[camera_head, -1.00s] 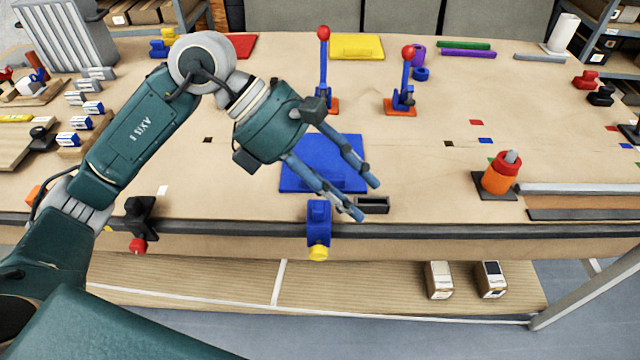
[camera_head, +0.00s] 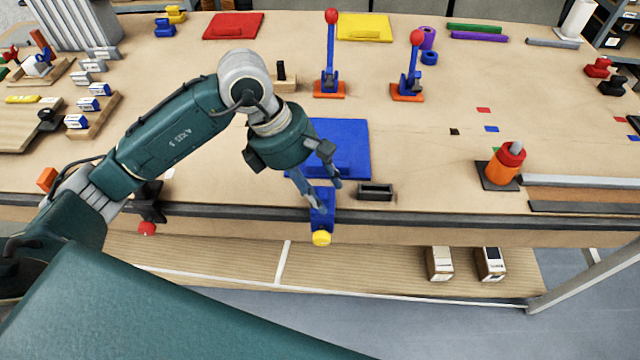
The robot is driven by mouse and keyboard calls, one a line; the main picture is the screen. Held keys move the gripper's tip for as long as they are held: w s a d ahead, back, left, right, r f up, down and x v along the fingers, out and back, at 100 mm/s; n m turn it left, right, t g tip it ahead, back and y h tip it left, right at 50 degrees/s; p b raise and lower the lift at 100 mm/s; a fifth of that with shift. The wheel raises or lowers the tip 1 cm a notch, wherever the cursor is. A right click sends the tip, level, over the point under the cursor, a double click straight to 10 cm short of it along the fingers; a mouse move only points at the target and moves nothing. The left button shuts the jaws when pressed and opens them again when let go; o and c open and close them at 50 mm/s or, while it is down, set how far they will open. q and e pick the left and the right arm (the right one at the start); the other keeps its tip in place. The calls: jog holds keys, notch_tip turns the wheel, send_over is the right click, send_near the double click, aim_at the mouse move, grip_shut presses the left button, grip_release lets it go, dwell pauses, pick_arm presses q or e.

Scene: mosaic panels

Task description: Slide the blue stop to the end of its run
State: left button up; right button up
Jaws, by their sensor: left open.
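The blue stop (camera_head: 322,221) sits on the dark rail (camera_head: 440,216) along the bench's front edge, with a yellow knob (camera_head: 321,239) hanging on its front. My left gripper (camera_head: 328,196) points down at the stop, its fingers apart. The fingertips are at the stop's upper part and hide some of it; I cannot tell whether they touch it. My right gripper is out of view.
A black stop (camera_head: 151,206) with a red knob sits farther left on the rail. The rail right of the stop looks clear.

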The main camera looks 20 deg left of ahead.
pick_arm(q)
jog(key=shift+f, duration=0.25)
grip_shut()
jog(key=shift+f, duration=0.1)
